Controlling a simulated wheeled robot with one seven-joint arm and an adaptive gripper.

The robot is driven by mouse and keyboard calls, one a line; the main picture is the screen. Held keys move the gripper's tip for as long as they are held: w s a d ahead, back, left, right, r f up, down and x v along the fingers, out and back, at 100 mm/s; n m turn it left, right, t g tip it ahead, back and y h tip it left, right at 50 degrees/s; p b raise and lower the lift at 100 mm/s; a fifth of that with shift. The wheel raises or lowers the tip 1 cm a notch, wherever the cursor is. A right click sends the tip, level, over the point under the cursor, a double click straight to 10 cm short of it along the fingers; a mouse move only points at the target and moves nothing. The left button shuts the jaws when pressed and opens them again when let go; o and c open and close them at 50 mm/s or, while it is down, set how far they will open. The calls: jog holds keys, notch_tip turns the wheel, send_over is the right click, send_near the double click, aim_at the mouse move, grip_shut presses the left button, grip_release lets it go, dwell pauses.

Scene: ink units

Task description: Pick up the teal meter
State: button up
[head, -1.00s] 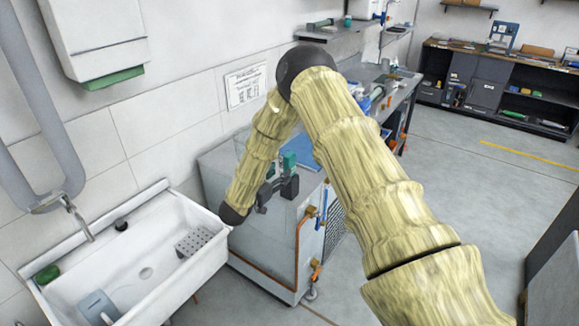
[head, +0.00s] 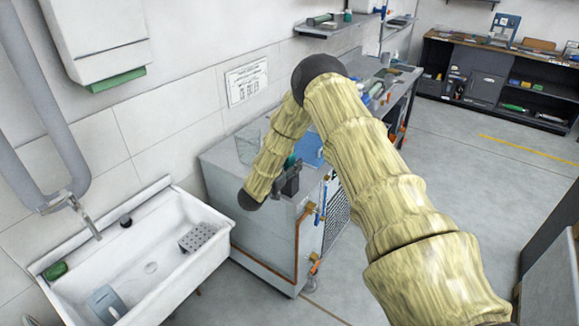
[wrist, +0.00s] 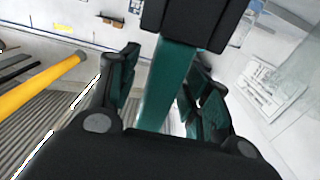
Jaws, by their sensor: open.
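The teal meter (wrist: 166,88) stands out in the wrist view as a teal body with a black block at its upper end. It lies between the two fingers of my gripper (wrist: 165,80), which is open, with teal pads on the inner sides. A gap shows between the left finger and the meter; at the right finger I cannot tell if they touch. In the head view my gripper (head: 289,180) is a dark shape over the top of the pale cabinet. Only a sliver of teal (head: 290,160) shows behind it, the rest hidden by my arm and gripper.
The pale cabinet (head: 262,232) has pipes and valves on its right side. A blue panel (head: 309,149) lies on its top. A white sink (head: 150,250) stands at left, and a cluttered bench (head: 400,85) runs behind. The floor at right is clear.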

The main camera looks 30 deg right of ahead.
grip_shut()
jog(key=shift+r, duration=0.1)
